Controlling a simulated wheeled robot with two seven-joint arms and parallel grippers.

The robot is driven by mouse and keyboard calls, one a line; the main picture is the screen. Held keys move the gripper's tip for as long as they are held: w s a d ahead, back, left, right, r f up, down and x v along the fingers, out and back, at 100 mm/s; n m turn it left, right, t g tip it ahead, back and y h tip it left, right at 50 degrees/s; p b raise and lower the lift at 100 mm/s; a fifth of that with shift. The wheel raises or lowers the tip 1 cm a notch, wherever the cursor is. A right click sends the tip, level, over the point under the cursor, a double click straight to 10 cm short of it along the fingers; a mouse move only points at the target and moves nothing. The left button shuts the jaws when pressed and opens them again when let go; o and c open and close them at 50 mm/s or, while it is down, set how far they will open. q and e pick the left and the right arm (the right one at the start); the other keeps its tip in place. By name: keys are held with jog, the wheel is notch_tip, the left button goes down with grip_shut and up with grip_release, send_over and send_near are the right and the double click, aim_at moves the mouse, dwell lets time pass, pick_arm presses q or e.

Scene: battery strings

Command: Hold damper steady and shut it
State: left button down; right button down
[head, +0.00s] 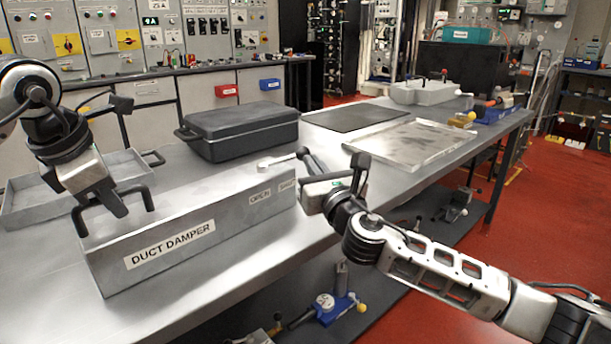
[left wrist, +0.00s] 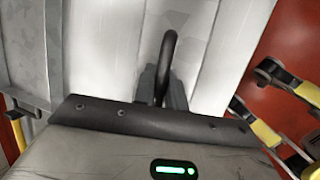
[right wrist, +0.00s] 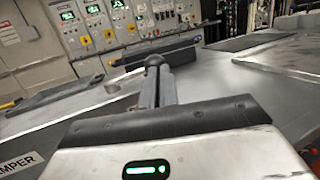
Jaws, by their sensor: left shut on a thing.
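The duct damper (head: 200,225) is a long grey box on the bench, labelled DUCT DAMPER, with OPEN and SHUT labels toward its right end. My left gripper (head: 117,207) is shut on the black bar handle (head: 148,197) on its left part; the handle also shows between the fingers in the left wrist view (left wrist: 168,45). A pale lever (head: 281,160) on top points right from its pivot. My right gripper (head: 312,163) is at the lever's dark-knobbed end; the knob (right wrist: 153,61) shows at its close-set fingertips. I cannot tell whether they grip it.
A black case (head: 240,130) stands behind the damper. A grey tray (head: 30,205) lies behind its left end. A dark mat (head: 356,117) and a clear-looking plate (head: 420,146) lie farther right. The bench front is mostly bare.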

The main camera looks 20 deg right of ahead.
pick_arm(q)
jog(key=shift+s+f, duration=0.1)
jog(key=shift+f, duration=0.3)
pick_arm(e)
jog(key=shift+d, duration=0.15)
pick_arm(q)
jog(key=c, duration=1.4)
grip_release()
jog(key=shift+o, duration=0.2)
pick_arm(e)
jog(key=s+f, duration=0.2)
jog(key=s, duration=1.1)
jog(key=shift+s+d+f, duration=0.3)
jog(key=shift+s+f, duration=0.05)
pick_arm(q)
jog(key=shift+r, duration=0.1)
